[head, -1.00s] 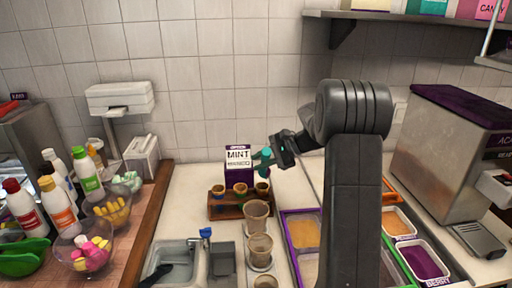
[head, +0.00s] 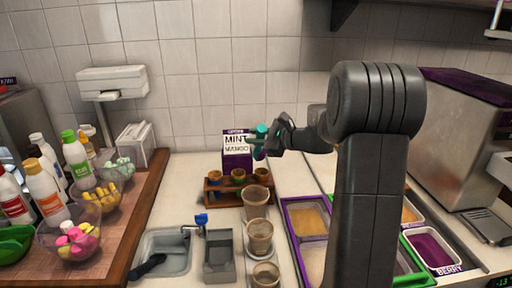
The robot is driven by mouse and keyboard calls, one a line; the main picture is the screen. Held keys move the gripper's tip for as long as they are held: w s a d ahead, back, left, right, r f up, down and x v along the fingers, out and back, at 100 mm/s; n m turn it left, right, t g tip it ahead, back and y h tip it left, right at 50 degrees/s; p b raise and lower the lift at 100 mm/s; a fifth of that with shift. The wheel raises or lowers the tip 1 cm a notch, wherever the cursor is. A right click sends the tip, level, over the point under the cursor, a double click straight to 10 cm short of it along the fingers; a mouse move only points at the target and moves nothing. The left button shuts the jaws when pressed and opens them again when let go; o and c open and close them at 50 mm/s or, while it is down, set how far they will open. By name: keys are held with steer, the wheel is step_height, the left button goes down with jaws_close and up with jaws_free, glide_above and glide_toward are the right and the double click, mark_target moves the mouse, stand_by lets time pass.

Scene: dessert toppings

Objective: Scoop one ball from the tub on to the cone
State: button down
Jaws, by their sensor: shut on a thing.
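My gripper (head: 264,143) is at the end of my dark arm, in front of the wall and beside the mint and mango sign. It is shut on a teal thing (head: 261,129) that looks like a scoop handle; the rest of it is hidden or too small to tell. Below it, a wooden holder (head: 222,196) carries several small cones (head: 238,175). A tub with yellow-orange contents (head: 309,217) sits in a purple-rimmed frame to the right, with a pale tub (head: 313,260) nearer. I see no ball on the cones.
Brown cups (head: 260,235) stand in a row in front of the holder. A sink (head: 165,248) and a grey container (head: 218,255) are to their left. Bottles and topping bowls (head: 80,240) fill the wooden counter. A berry tub (head: 432,250) and a steel machine (head: 460,145) stand right.

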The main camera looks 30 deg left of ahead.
steer(key=m+t+b, duration=0.2)
steer(key=m+t+y+b, duration=0.1)
steer(key=m+t+b, duration=0.1)
steer(key=shift+w+f, duration=0.3)
steer(key=shift+w, duration=0.05)
steer(key=m+t+b, duration=0.2)
steer(key=w+m+t+b, duration=0.1)
steer(key=m+t+b, duration=0.1)
steer(key=m+b, duration=0.1)
steer(key=shift+d+t, duration=0.1)
steer(key=shift+t, duration=0.2)
steer(key=m+t+b, duration=0.1)
steer(key=b, duration=0.1)
steer(key=m+t+h+b, duration=0.1)
steer(key=b, duration=0.1)
steer(key=m+t+b, duration=0.1)
steer(key=m+b, duration=0.1)
steer(key=b, duration=0.1)
steer(key=shift+w+d+f+t+h, duration=0.15)
steer(key=shift+w+t+h, duration=0.1)
steer(key=shift+t+h, duration=0.15)
steer(key=m+t+h+b, duration=0.1)
steer(key=m+b, duration=0.1)
steer(key=b, duration=0.2)
steer(key=shift+w+d, duration=0.15)
